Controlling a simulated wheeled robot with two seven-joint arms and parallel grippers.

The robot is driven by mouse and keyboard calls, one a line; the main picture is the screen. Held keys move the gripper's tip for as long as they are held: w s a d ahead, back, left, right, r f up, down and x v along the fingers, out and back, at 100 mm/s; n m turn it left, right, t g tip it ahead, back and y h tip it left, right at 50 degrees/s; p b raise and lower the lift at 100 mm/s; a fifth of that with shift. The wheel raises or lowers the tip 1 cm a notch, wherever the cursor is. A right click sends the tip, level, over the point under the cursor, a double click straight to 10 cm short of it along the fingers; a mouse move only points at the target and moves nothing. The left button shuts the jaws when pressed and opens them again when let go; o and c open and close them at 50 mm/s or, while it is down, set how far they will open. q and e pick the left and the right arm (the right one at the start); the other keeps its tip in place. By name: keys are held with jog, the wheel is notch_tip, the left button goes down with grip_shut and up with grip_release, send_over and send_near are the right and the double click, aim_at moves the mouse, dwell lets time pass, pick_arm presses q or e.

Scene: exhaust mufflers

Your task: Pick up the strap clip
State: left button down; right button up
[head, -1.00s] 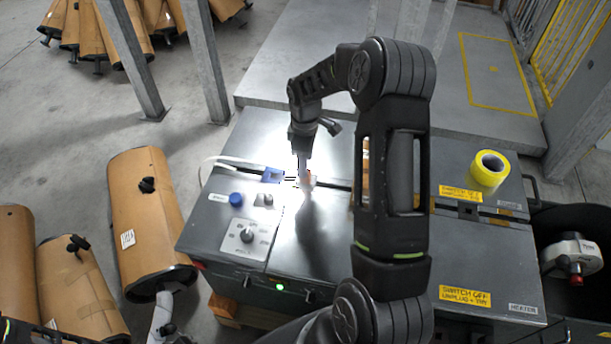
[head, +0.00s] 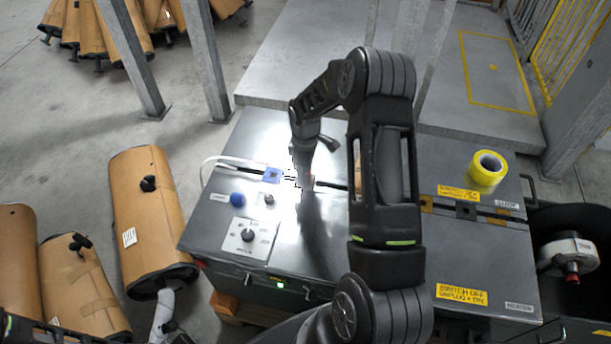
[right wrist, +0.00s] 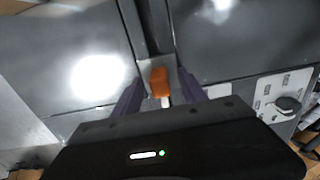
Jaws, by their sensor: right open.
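A small orange piece (right wrist: 159,82), which looks like the strap clip, lies at the seam of the grey metal box, with a small pale part below it. In the head view only a reddish sliver of it (head: 313,180) shows beside my gripper. My right gripper (right wrist: 161,92) is open, its two fingers apart on either side of the orange piece. In the head view the right gripper (head: 303,184) points down at the box top in bright glare; contact cannot be told.
The grey box (head: 330,235) carries a blue block (head: 271,175) with a white cable, knobs and a yellow tape roll (head: 487,168). Brown mufflers (head: 150,215) lie at the left. Steel posts (head: 205,60) and a raised platform (head: 300,70) stand behind.

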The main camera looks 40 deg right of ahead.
jog(key=shift+c, duration=0.2)
grip_shut()
dwell(0.3)
jog(key=shift+r, duration=0.1)
notch_tip(320, 180, up, 10)
jog(key=shift+f+b, duration=0.1)
jog(key=shift+b, duration=0.85)
